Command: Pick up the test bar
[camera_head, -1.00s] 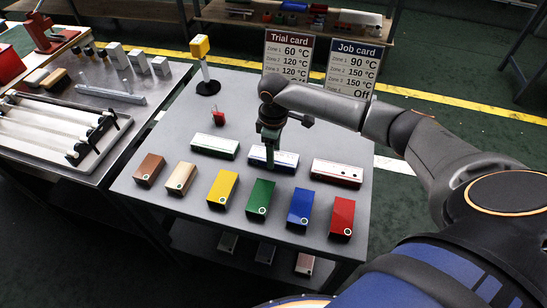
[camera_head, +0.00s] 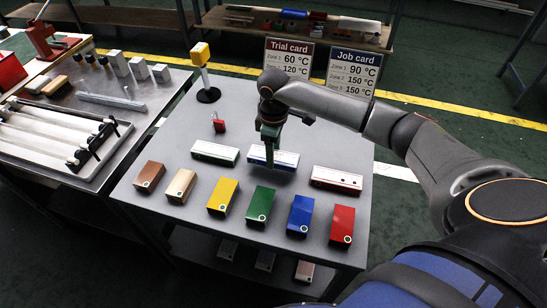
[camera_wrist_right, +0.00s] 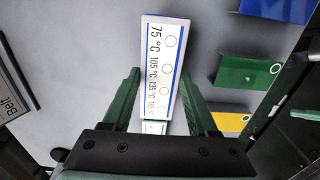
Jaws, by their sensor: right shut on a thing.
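Three white test bars are in the head view: a green-edged bar (camera_head: 215,152) at left, a blue-edged bar (camera_head: 286,160) in the middle and a red-edged bar (camera_head: 336,180) at right. My right gripper (camera_head: 270,138) points down and is shut on the blue-edged bar, whose middle it partly hides. In the wrist view the same blue-edged bar (camera_wrist_right: 160,60) lies between the green fingers (camera_wrist_right: 160,105), with printed temperatures and round spots on its face. It appears slightly above the table. My left gripper is not in view.
Several coloured blocks, including a green block (camera_head: 260,204) and a red block (camera_head: 342,224), line the front of the grey table (camera_head: 150,222). A trial card (camera_head: 288,58) and a job card (camera_head: 352,70) stand behind. A yellow-topped post (camera_head: 201,55) stands at the back left.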

